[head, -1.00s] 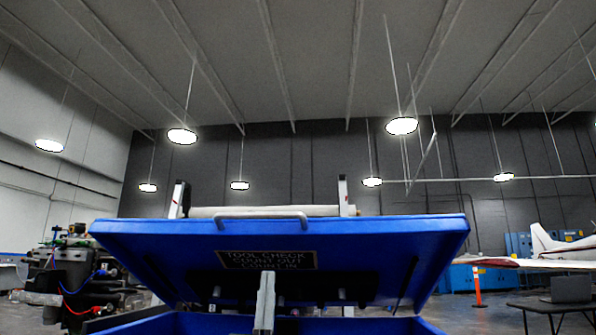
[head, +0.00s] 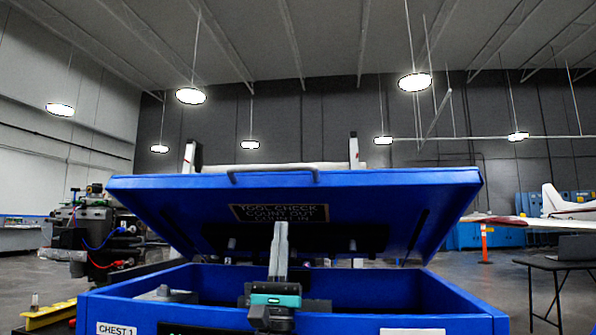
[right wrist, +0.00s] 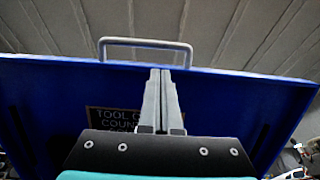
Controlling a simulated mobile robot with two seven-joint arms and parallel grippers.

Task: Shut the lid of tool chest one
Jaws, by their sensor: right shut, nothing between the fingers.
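The blue tool chest (head: 480,313) stands in front of me, with a "CHEST 1" label (head: 116,330) on its front. Its blue lid (head: 400,196) is partly open, tilted with its front edge raised toward me. A grey bar handle (head: 272,168) sits on that edge and also shows in the right wrist view (right wrist: 145,42). My right gripper (head: 281,226) is shut and empty, fingers pointing up in front of the lid's lettered underside and below its front edge. I cannot tell if the fingertips touch the lid. My left gripper is not in view.
Dark machinery with cables (head: 95,235) stands at the left, and a yellow bar (head: 50,313) lies below it. A dark table (head: 560,264) stands at the right, with a small aircraft (head: 560,205) and an orange post (head: 484,243) behind. Open floor shows at the right.

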